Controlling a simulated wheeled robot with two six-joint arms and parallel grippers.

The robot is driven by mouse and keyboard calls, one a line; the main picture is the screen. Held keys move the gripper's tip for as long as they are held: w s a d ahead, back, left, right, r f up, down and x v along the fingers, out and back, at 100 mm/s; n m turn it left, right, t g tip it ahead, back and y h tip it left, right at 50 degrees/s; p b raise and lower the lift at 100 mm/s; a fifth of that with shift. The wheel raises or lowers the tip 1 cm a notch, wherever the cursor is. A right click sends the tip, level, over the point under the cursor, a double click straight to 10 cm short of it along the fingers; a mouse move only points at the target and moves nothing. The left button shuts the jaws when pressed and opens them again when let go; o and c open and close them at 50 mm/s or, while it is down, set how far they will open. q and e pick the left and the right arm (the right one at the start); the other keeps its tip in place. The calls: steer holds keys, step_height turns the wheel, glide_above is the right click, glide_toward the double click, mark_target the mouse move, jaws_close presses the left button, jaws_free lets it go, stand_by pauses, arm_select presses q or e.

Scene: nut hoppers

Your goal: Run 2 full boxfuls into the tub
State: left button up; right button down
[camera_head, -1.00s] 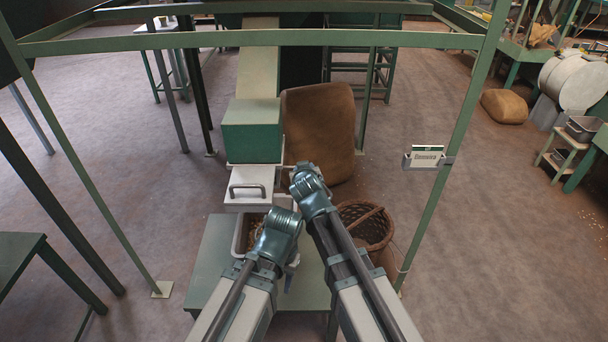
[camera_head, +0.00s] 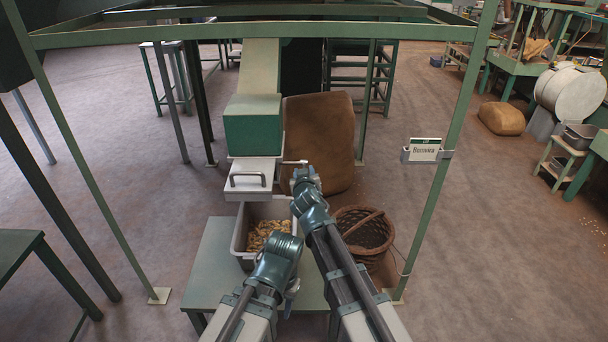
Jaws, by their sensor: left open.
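The green box (camera_head: 252,126) sits under a sloping chute (camera_head: 258,68) in the frame. Below it is a pale slide plate (camera_head: 250,184) with a dark handle (camera_head: 248,179). The grey tub (camera_head: 239,243) stands under the plate's front with a layer of light brown nuts (camera_head: 268,232) in it. My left gripper (camera_head: 291,290) is open at the tub's front right, mostly hidden by its wrist. My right gripper (camera_head: 299,172) is beside a thin rod (camera_head: 292,162) at the right of the plate; its fingers are too small to read, and I cannot tell whether it touches the rod.
The tub stands on a green table (camera_head: 212,275). A wicker basket (camera_head: 364,237) stands right of my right arm, and a brown sack (camera_head: 320,140) leans behind. A label holder (camera_head: 425,151) hangs on the right green post.

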arm_select(q)
step_height(320, 180, down, 4)
steer(key=b, duration=0.3)
steer(key=shift+r, duration=0.1)
arm_select(e)
steer(key=f, duration=0.2)
steer(key=s+f, duration=0.1)
steer(key=f, duration=0.1)
steer(key=shift+w+r, duration=0.15)
stand_by(0.8)
steer(key=shift+c, duration=2.4)
jaws_free()
